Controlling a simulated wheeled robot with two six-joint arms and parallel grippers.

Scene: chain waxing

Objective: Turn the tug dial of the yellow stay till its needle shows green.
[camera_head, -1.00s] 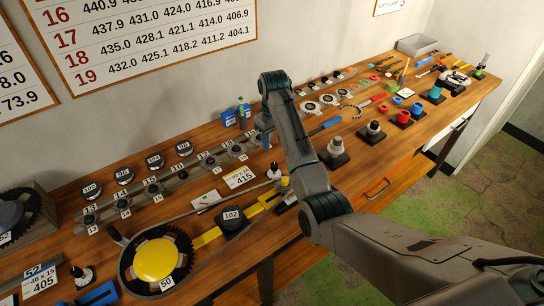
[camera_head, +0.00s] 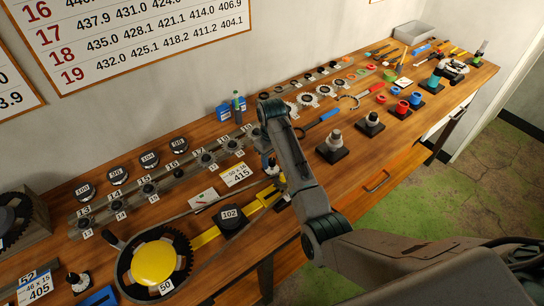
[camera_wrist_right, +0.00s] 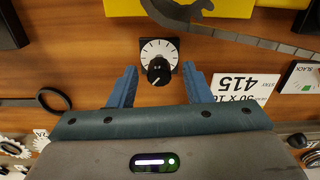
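The yellow stay (camera_head: 204,238) lies along the front of the bench between the yellow-centred chainring marked 50 and the right gripper. It also shows at the top of the right wrist view (camera_wrist_right: 225,8). The tug dial (camera_wrist_right: 148,50) has a white face with dark ticks and a black knob (camera_wrist_right: 158,72) in front. I see no green on the face, and the needle is too small to read. My right gripper (camera_wrist_right: 160,88) is open, its blue fingers apart on either side of the knob, not touching it. In the head view this gripper (camera_head: 268,160) is at the stay's right end. My left gripper is not in view.
A chainring marked 50 (camera_head: 154,262) with a chain and a black puck marked 102 (camera_head: 231,217) sit along the stay. A white card marked 415 (camera_head: 238,175) lies behind. A rail of numbered sprockets (camera_head: 150,188) runs along the bench. Black-based posts (camera_head: 332,148) stand right.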

